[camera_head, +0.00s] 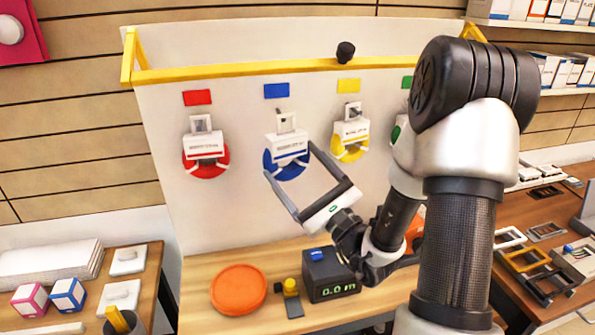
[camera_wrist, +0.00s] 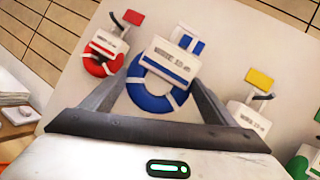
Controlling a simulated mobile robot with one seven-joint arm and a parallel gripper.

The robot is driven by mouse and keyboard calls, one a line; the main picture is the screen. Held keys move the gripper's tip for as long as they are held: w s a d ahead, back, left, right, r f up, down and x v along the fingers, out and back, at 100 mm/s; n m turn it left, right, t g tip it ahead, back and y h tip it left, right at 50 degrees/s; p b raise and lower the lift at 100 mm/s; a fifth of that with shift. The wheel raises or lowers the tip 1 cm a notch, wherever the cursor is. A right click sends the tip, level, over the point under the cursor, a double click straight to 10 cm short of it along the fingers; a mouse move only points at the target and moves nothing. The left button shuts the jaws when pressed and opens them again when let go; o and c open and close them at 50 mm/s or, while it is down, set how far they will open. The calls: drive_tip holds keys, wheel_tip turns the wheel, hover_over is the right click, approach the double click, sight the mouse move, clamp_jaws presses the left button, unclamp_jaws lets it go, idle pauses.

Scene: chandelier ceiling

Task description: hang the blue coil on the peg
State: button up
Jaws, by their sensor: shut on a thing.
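The blue coil (camera_head: 286,172) is a blue-and-white ring with a white printed label and a white loop on top. It is upright in front of the white board, below the blue card (camera_head: 276,90). My gripper (camera_head: 290,159) reaches up to it from the lower right, one finger on each side, shut on it. In the wrist view the blue coil (camera_wrist: 148,98) sits between the fingers. The peg for blue is hidden behind the loop and label. I cannot tell whether the loop is around it.
A red coil (camera_head: 206,160) hangs to the left and a yellow coil (camera_head: 351,146) to the right. A green coil (camera_head: 397,133) is partly behind my arm. Below, the table holds an orange disc (camera_head: 239,289) and a black scale (camera_head: 330,280).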

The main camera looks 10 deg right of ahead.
sight(292, 162)
drive_tip(key=shift+w+f, duration=0.1)
drive_tip(key=shift+w, duration=2.7)
drive_tip(key=shift+w+f+b, duration=0.35)
drive_tip(key=shift+w+f, duration=0.15)
drive_tip(key=shift+w, duration=0.1)
drive_tip(key=o, duration=1.3)
drive_tip(key=shift+f, duration=0.1)
